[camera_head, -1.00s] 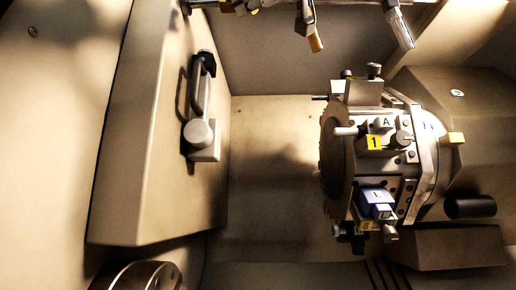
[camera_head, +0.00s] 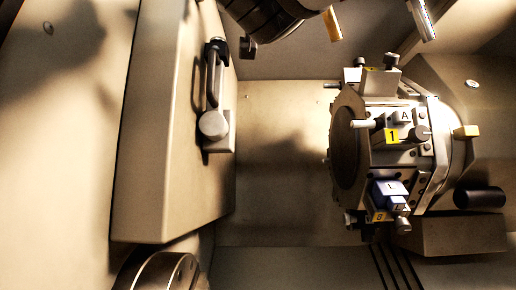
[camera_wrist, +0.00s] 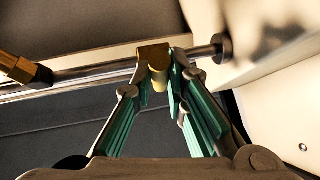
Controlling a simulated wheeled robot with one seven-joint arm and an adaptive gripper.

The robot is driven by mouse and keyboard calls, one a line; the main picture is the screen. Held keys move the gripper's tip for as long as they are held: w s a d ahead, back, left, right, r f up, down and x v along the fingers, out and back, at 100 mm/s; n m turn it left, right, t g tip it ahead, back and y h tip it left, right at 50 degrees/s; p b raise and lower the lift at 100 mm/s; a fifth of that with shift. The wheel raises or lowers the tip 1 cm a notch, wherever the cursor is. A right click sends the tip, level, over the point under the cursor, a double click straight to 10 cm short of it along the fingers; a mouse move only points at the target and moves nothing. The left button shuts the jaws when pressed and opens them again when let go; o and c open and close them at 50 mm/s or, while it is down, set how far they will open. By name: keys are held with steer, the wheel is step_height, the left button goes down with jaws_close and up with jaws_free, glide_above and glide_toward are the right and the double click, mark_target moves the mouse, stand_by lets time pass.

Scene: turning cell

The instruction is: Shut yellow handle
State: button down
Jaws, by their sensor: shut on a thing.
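The yellow handle (camera_wrist: 154,57) shows in the wrist view as a short, brass-yellow block with a rounded stub, beside a metal pipe. My gripper (camera_wrist: 161,78), with teal-padded fingers, is shut on it, one finger on each side. The fingertips partly hide the handle's sides. In the head view, part of my arm's end (camera_head: 262,14) reaches in at the top edge, and the gripped handle cannot be made out there.
A metal pipe (camera_wrist: 85,84) runs across the wrist view, with a yellow nozzle (camera_wrist: 17,67) at left. In the head view, a tool turret (camera_head: 395,150) stands at right and a panel with a dark-and-grey grab handle (camera_head: 213,95) at left. The space between them is clear.

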steer(key=shift+a+m+h, duration=0.15)
steer(key=shift+m+h, duration=0.35)
steer(key=shift+m, duration=0.1)
steer(key=c, duration=1.6)
jaws_free()
steer(key=v, duration=0.7)
steer(key=shift+s+f, duration=0.15)
steer(key=shift+f, duration=0.1)
